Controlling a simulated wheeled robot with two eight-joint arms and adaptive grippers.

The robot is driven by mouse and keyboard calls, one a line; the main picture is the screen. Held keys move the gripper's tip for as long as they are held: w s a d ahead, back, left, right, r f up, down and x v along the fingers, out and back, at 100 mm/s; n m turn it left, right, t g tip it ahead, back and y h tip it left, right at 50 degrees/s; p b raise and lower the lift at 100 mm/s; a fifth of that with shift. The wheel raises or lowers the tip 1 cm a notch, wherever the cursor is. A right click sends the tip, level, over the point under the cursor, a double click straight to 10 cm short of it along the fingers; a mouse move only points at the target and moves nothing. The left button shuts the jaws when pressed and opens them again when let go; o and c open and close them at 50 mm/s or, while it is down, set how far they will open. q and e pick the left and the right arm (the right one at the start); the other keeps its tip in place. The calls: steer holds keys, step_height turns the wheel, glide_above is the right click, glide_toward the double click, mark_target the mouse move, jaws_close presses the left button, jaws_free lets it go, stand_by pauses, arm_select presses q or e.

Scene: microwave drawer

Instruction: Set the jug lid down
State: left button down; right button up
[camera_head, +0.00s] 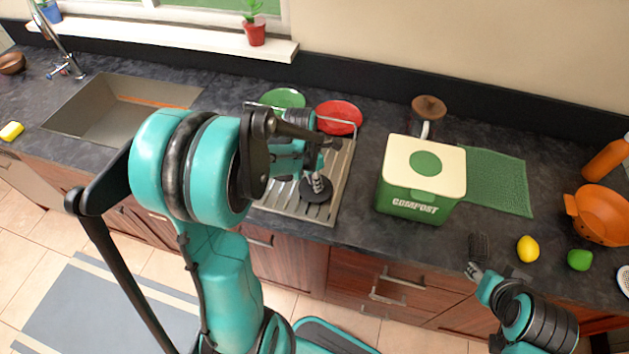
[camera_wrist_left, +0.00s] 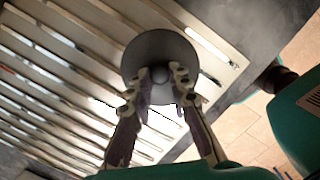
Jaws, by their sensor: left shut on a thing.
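The jug lid (camera_head: 318,192) is a dark round disc with a knob. In the head view it is at the tip of my left gripper (camera_head: 318,182), over the front right part of the slatted drying rack (camera_head: 341,181). The left wrist view shows the grey lid (camera_wrist_left: 158,50) with both fingers of my left gripper (camera_wrist_left: 163,88) shut on its knob. The metal slats (camera_wrist_left: 60,75) lie behind it. I cannot tell whether the lid touches the slats.
A green plate (camera_head: 283,98) and a red plate (camera_head: 340,112) stand at the rack's back. A green compost bin (camera_head: 411,203) stands right of the rack. The sink (camera_head: 105,122) is to the left.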

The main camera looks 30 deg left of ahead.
mark_target(309, 190)
arm_select(q)
steer(key=shift+f, duration=0.1)
steer(key=c, duration=1.4)
jaws_free()
steer(key=shift+r, duration=0.5)
step_height(309, 190, up, 11)
steer(key=s+a+p, duration=0.1)
steer(key=s+p, duration=0.1)
steer(key=p, duration=0.1)
steer(key=s+d+r+m+t, duration=0.1)
steer(key=s+d+m+t, duration=0.1)
steer(key=m, duration=0.8)
steer(key=s+d+r+m+t, duration=0.1)
steer(key=s+d+m, duration=0.3)
steer(key=m, duration=0.6)
steer(key=s+d+r+m+t+y, duration=0.1)
steer(key=s+d+m+t, duration=0.1)
steer(key=d+m, duration=0.3)
steer(key=s+m, duration=0.1)
steer(key=m, duration=0.3)
steer(key=shift+r+m+t, duration=0.3)
steer(key=shift+r+m, duration=0.1)
